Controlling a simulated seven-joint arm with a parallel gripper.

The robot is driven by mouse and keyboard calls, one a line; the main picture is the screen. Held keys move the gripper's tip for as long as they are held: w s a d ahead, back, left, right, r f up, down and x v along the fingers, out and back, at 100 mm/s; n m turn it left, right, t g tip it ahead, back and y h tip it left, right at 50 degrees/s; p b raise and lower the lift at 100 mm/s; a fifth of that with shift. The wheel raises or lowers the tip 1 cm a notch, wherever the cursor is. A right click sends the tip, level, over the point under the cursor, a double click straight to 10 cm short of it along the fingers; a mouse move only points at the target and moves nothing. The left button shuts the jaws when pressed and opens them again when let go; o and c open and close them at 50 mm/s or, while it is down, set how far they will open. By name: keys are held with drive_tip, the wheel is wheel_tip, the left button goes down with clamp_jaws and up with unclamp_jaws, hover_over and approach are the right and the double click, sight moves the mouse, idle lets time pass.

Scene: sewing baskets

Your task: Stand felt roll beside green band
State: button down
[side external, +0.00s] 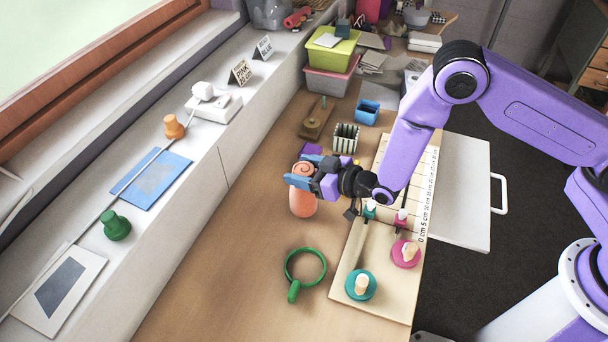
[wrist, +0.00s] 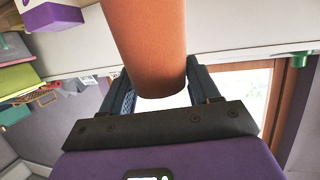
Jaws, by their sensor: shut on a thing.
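The felt roll (side external: 303,204) is orange-pink with a spiral top end, and it stands about upright in my gripper (side external: 302,177). My gripper is shut on it near its upper part, with blue fingers on both sides. In the wrist view the felt roll (wrist: 150,45) runs between the two dark fingers. I cannot tell whether its lower end touches the table. The green band (side external: 322,256) is a ring with a short handle, lying flat on the wooden table, nearer the camera than the roll and apart from it.
A pale ruled board (side external: 345,283) with teal (side external: 361,286) and pink (side external: 405,254) spools lies to the right. A striped holder (side external: 346,138), a blue box (side external: 367,112) and a purple block (side external: 311,149) stand behind. The wood left of the band is clear.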

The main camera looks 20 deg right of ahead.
drive_tip(key=shift+f, duration=1.05)
drive_tip(key=shift+c, duration=1.3)
unclamp_jaws()
drive_tip(key=shift+s+d, duration=0.1)
drive_tip(key=shift+s, duration=0.05)
drive_tip(key=v, duration=1.1)
drive_tip(key=shift+s+d+r, duration=0.2)
drive_tip(key=shift+s+r, duration=0.05)
drive_tip(key=shift+r, duration=0.1)
